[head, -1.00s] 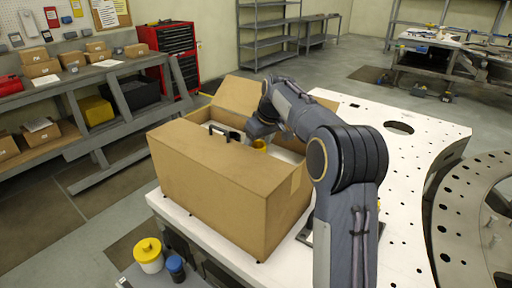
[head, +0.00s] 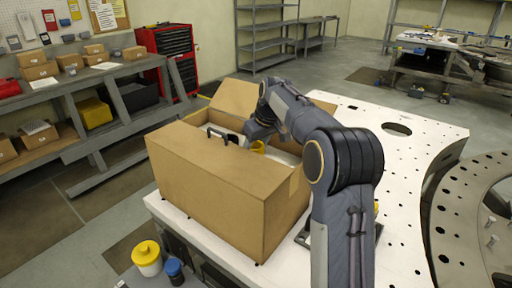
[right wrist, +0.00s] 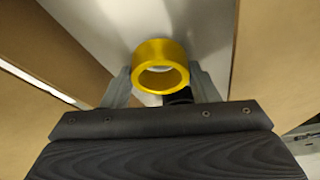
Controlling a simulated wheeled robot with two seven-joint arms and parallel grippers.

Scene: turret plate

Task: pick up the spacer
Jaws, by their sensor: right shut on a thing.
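The spacer, a yellow ring (right wrist: 161,52), sits between the two fingers of my right gripper (right wrist: 160,72) in the right wrist view. The gripper is shut on it, and the ring's open end faces the camera. In the head view my right arm reaches into the open cardboard box (head: 213,200) from the right. The right gripper (head: 259,130) is down at the box opening, its fingers mostly hidden. A small part of the yellow spacer (head: 258,147) shows just below it. My left gripper is not in view.
The box stands on a white perforated plate (head: 400,240), its flaps raised at the back. A dark handle (head: 218,134) shows inside the box, close to my gripper. A yellow-lidded jar (head: 147,256) and a blue-capped jar (head: 174,269) stand in front.

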